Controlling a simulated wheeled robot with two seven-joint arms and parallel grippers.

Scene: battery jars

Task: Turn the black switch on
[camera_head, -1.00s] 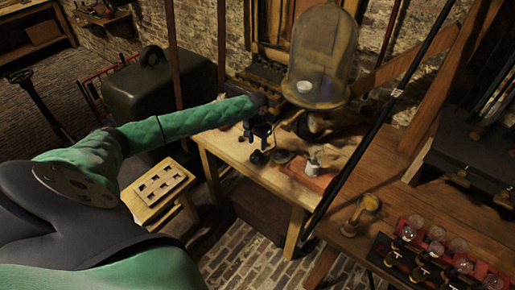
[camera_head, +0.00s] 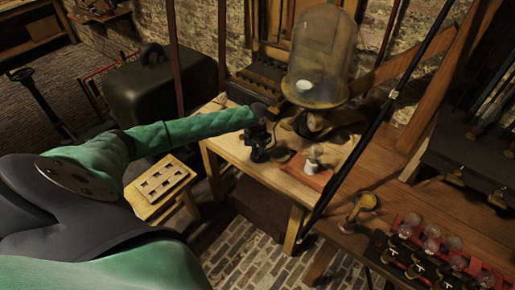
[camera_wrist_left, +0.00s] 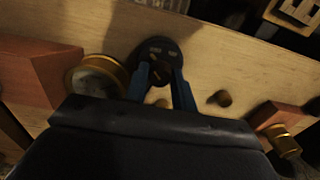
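The black switch (camera_wrist_left: 158,49) shows in the left wrist view as a round black base with metal parts, lying on the pale wooden table. A dark knob stands at its near side. My left gripper (camera_wrist_left: 161,72) has its two blue fingers spread on either side of that knob; I cannot see whether they touch it. In the head view my left gripper (camera_head: 259,150) points down at the table (camera_head: 230,152), near its left part, and hides most of the switch. My right gripper is in neither view.
A glass bell jar (camera_head: 320,60) stands behind the gripper. A brass-rimmed round instrument (camera_wrist_left: 97,76) is close to the left finger. Bulbs (camera_head: 432,238) stand in a rack at lower right.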

